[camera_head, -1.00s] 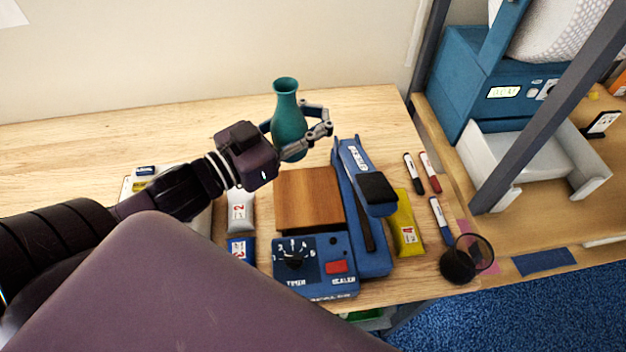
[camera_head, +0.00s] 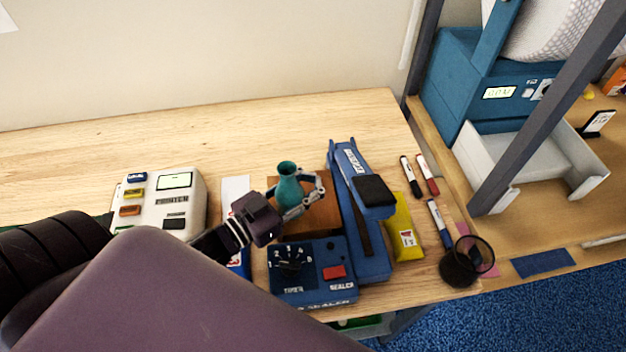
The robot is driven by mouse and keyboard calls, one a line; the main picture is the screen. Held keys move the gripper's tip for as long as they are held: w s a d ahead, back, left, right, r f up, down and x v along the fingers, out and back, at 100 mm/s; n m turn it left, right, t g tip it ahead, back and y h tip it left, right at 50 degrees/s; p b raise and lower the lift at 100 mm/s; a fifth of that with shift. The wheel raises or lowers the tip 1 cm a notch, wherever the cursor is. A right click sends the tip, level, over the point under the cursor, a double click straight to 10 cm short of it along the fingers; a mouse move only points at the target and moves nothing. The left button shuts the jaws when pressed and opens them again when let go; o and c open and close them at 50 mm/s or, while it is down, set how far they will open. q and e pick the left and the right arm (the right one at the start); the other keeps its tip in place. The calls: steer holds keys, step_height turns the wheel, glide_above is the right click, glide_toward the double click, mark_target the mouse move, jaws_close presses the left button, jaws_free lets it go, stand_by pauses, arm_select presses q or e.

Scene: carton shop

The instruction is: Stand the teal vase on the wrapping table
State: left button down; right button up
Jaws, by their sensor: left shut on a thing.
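The teal vase (camera_head: 288,188) is upright, with its narrow neck and flared mouth on top. My left gripper (camera_head: 306,192) is shut around its body. The vase is in front of the brown wooden block (camera_head: 322,217) in the picture; I cannot tell whether its base touches anything. The wooden table (camera_head: 250,125) lies below, with its bare back part against the wall. My right gripper is not in view.
A blue sealer (camera_head: 318,285) with a long arm (camera_head: 355,200) stands close right of the vase. A white printer (camera_head: 160,200) is at left. The table's back is clear.

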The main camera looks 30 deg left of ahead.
arm_select(q)
steer(key=shift+f, duration=0.2)
steer(key=shift+f, duration=0.15)
steer(key=c, duration=1.4)
jaws_free()
steer(key=shift+c, duration=0.2)
